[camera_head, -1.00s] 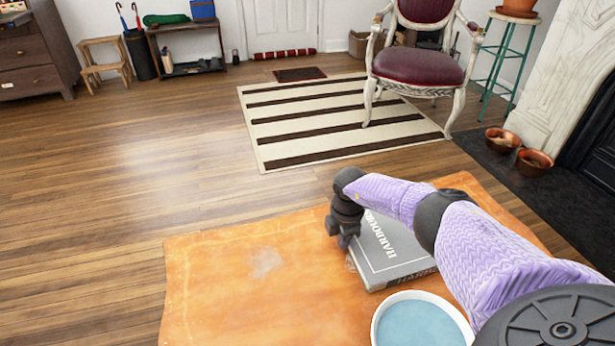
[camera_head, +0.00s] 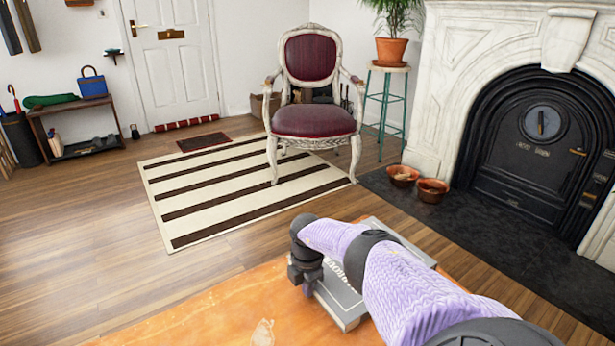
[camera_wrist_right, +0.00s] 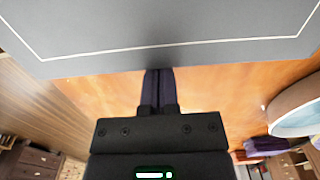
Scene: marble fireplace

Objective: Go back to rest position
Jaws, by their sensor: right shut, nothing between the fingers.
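My right arm reaches over the orange tabletop (camera_head: 215,312) in the head view. My right gripper (camera_head: 307,284) points down beside the left end of a grey book (camera_head: 342,308) with pale lettering. The arm hides part of the book. In the wrist view the two dark fingers (camera_wrist_right: 158,82) are together with nothing between them. Their tips are close to the edge of the book (camera_wrist_right: 165,35); I cannot tell if they touch it. My left gripper is not in view.
A pale bowl (camera_wrist_right: 298,108) stands on the tabletop at the right of the wrist view. Beyond the table are a striped rug (camera_head: 235,190), a red-seated chair (camera_head: 313,122), copper bowls (camera_head: 432,190), a plant stand (camera_head: 388,98) and the marble fireplace (camera_head: 440,90). Wooden floor is clear at left.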

